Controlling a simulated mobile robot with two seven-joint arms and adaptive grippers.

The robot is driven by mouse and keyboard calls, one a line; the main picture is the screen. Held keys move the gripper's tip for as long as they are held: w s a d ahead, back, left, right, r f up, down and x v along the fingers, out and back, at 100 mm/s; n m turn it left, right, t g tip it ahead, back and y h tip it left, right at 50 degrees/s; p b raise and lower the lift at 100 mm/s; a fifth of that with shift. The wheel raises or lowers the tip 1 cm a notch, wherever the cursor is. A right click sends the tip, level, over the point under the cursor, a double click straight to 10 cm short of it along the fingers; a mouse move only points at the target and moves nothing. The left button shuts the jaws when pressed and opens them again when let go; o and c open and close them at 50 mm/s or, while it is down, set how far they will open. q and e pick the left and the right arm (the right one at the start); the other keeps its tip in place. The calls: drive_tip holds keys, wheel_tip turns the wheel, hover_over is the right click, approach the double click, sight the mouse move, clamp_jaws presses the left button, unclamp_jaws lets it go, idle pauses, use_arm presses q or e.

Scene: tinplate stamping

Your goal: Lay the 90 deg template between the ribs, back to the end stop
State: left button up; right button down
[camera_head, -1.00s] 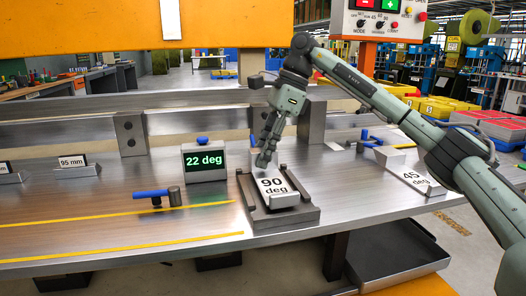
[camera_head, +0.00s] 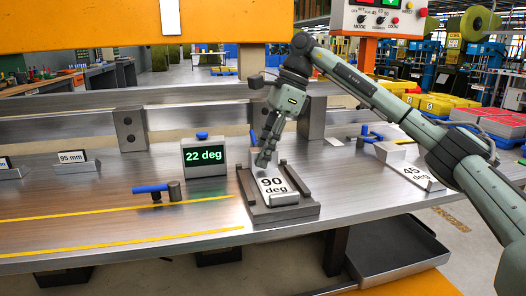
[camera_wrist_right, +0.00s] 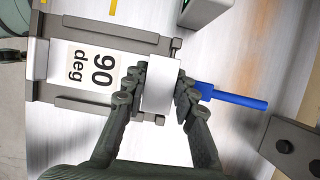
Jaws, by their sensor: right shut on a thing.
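The 90 deg template (camera_head: 282,200) is a pale plate with a black "90 deg" label. It is between the two dark ribs of the grey fixture (camera_head: 258,217). My right gripper (camera_head: 262,161) is shut on the template's raised block at the back. The wrist view shows the fingers (camera_wrist_right: 160,88) on both sides of that white block, and the labelled plate (camera_wrist_right: 65,62) lies between the ribs (camera_wrist_right: 115,40). I cannot tell whether the plate rests flat or touches the end stop, which I cannot make out. My left gripper is not in view.
The 45 deg template (camera_head: 418,172) is at the right. A blue handle (camera_wrist_right: 236,97) lies just beyond the gripper in the wrist view.

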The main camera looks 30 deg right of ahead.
drive_tip(key=shift+s, duration=0.2)
idle(0.6)
drive_tip(key=c, duration=1.1)
unclamp_jaws()
drive_tip(key=shift+c, duration=0.2)
drive_tip(key=v, duration=1.2)
drive_tip(key=shift+s, duration=0.1)
